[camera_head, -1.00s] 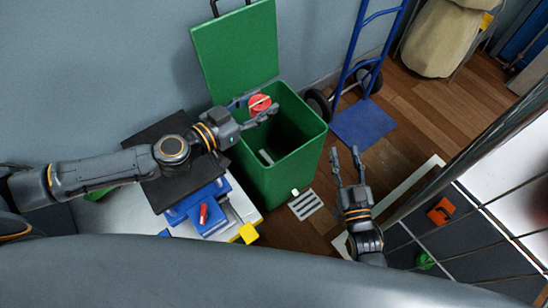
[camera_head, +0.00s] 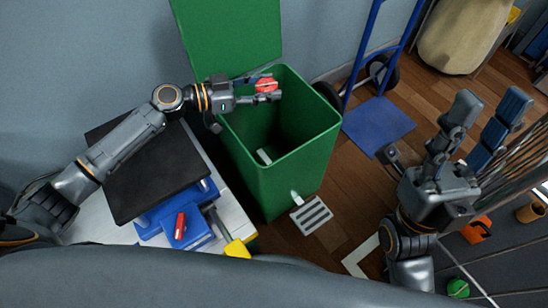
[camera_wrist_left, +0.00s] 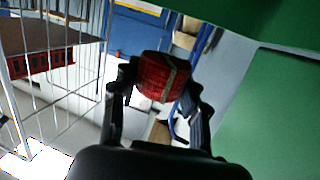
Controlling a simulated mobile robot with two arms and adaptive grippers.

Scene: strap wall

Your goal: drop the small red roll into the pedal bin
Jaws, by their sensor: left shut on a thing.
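My left gripper (camera_head: 262,90) is shut on the small red roll (camera_head: 267,84) and holds it above the mouth of the pedal bin, near its back edge. In the left wrist view the roll (camera_wrist_left: 159,76) sits between the two fingers and shows a pale stripe. The green pedal bin (camera_head: 278,172) stands with its lid (camera_head: 226,38) raised against the wall. A grey pedal (camera_head: 312,215) is at its foot. A pale item (camera_head: 264,155) shows inside the bin. My right gripper (camera_head: 486,125) is open and empty at the right, its fingers apart.
A blue hand truck (camera_head: 378,122) stands right of the bin. Left of it, a white bench (camera_head: 213,178) carries a black plate (camera_head: 150,172) and a blue machine with a red lever (camera_head: 180,225). A tan sack (camera_head: 460,35) stands at the back right.

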